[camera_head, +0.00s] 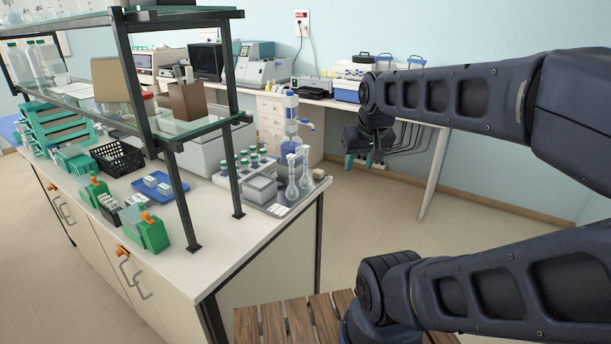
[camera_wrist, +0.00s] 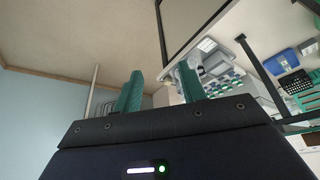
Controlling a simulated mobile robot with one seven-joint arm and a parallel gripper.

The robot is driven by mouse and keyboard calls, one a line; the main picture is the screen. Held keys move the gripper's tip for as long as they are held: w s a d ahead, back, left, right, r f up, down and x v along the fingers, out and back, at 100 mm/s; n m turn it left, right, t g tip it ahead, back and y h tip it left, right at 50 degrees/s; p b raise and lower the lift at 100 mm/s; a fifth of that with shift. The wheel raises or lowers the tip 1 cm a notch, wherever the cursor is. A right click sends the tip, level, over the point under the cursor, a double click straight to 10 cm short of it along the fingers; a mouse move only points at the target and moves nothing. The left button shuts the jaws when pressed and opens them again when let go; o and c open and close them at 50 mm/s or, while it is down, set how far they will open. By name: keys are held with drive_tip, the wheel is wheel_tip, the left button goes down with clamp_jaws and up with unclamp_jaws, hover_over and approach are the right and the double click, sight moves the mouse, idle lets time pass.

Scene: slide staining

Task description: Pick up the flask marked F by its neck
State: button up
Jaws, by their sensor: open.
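Two clear glass flasks with long thin necks, a left one (camera_head: 292,190) and a right one (camera_head: 306,182), stand upright close together on a grey tray (camera_head: 284,209) at the bench's far right corner. No letter F is readable on either, so I cannot tell which is marked. My gripper (camera_head: 360,161) hangs in the air to the right of the bench, apart from the flasks. Its teal fingers are spread and empty in the wrist view (camera_wrist: 160,76). There the flasks are too small to make out clearly.
A blue-topped dispenser bottle (camera_head: 291,108) stands just behind the flasks. A grey box (camera_head: 261,189) and a rack of vials (camera_head: 246,166) are left of them. A shelf post (camera_head: 233,150) rises nearby. A wooden slatted surface (camera_head: 290,322) lies below the bench end.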

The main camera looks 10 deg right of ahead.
sight(306, 173)
drive_tip(key=w+f+n+t, duration=0.1)
drive_tip(key=w+f+t, duration=0.3)
drive_tip(key=w, duration=1)
drive_tip(key=w+f+t, duration=0.3)
drive_tip(key=w+f, duration=0.3)
drive_tip(key=w, duration=0.8)
drive_tip(key=w+a+f+n+t+y, duration=0.1)
drive_tip(key=w+a+f+t+y, duration=0.2)
drive_tip(key=f, duration=0.4)
drive_tip(key=w+f+t, duration=0.3)
drive_tip(key=w+f, duration=0.3)
drive_tip(key=f, duration=0.1)
drive_tip(key=shift+w+a+r, duration=0.1)
drive_tip(key=shift+w+a, duration=0.15)
drive_tip(key=shift+w, duration=0.9)
drive_tip(key=shift+w+a+r, duration=0.1)
drive_tip(key=shift+w+a, duration=0.2)
drive_tip(key=shift+w, duration=0.85)
drive_tip(key=shift+w+a, duration=0.25)
drive_tip(key=shift+w, duration=0.9)
drive_tip(key=c, duration=0.8)
